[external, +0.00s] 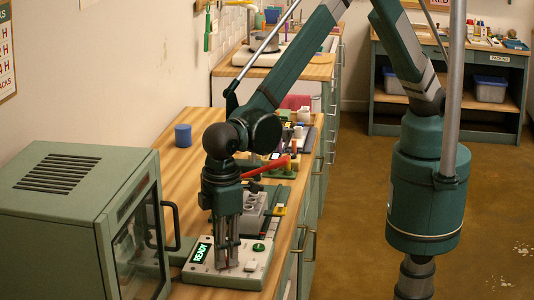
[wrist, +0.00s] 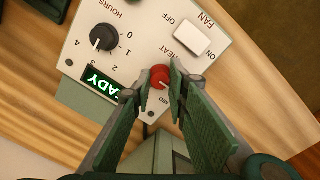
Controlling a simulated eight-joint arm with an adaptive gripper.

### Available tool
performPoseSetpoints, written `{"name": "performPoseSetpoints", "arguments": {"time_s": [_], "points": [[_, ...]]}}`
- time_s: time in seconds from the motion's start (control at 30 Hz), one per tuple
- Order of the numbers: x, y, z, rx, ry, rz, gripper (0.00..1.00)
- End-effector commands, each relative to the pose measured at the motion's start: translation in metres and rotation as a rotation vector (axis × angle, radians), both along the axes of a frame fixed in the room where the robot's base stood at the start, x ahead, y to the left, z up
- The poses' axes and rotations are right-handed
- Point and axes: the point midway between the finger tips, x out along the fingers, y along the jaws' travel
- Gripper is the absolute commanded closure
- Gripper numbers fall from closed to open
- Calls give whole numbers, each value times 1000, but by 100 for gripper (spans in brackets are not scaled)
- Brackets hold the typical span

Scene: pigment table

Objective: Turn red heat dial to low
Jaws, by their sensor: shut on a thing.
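The red heat dial (wrist: 159,74) sits on a pale control panel (wrist: 75,50) by the word HEAT. My gripper (wrist: 159,82) points down at the panel with its two fingers on either side of the dial, shut on it. A small light mark shows on the dial's lower right; part of its edge and some of the labels around it are hidden by the fingers, so I cannot tell its exact setting. In the external view my gripper (external: 228,262) is down at the panel (external: 255,272), and the dial is mostly hidden there.
The panel also bears a black hours dial (wrist: 103,37), a white fan switch (wrist: 193,38) and a lit READY display (wrist: 100,83). A green oven-like cabinet (external: 75,195) with a glass door stands at the left. A blue cup (external: 183,135) and grey blocks stand behind.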

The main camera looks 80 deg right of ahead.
Motion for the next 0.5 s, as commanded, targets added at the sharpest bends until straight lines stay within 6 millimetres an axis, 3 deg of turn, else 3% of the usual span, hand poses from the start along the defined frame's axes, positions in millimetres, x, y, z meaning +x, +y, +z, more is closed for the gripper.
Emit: {"name": "performPoseSetpoints", "arguments": {"time_s": [0.07, 0.1, 0.2, 0.5], "points": [[0, 1, 1, 1, 1, 1, 95], [0, 1, 1, 1, 1, 1, 82], [0, 1, 0, 1, 1, 1, 69], [0, 0, 0, 0, 0, 1, 68]]}}
